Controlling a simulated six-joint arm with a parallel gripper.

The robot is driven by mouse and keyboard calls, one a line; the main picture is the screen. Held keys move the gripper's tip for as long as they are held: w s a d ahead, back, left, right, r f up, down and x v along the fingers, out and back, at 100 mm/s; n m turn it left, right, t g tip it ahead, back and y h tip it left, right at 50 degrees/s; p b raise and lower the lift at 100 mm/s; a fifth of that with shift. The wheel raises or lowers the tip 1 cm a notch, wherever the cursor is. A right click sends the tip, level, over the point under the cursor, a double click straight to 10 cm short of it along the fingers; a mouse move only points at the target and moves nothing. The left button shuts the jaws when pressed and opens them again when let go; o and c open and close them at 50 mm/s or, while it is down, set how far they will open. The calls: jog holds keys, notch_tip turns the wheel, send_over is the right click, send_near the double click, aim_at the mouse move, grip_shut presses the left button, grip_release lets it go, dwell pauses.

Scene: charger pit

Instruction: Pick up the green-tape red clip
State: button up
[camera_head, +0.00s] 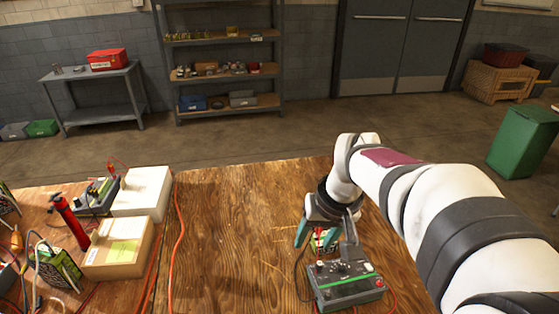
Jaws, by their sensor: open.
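My gripper (315,240) is open and points down over the right part of the wooden table (225,235), just behind a dark charger box. Its teal fingers stand apart. A small red, green and white item (319,236) shows between and behind the fingers. It may be the green-tape red clip, but it is too small and partly covered to be sure. I cannot tell whether the fingers touch it. The charger box (345,289) has a green stripe, knobs and a red lead at its right.
At the left stand a second charger (97,192) with red leads, a white box (143,192), a cardboard box (118,250), a red cylinder (70,220) and a green-black unit (57,267). An orange cable (178,235) crosses the table. The table's middle is mostly clear.

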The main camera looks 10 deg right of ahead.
jog(key=n+t+h, duration=0.1)
jog(key=n+t, duration=0.1)
send_near(318, 231)
jog(key=x, duration=0.6)
jog(key=w+x, duration=0.1)
jog(key=x, duration=0.2)
jog(key=shift+w+d+r, duration=0.15)
jog(key=shift+d+r, duration=0.05)
jog(key=shift+d, duration=0.05)
jog(key=shift+c, duration=0.3)
grip_shut()
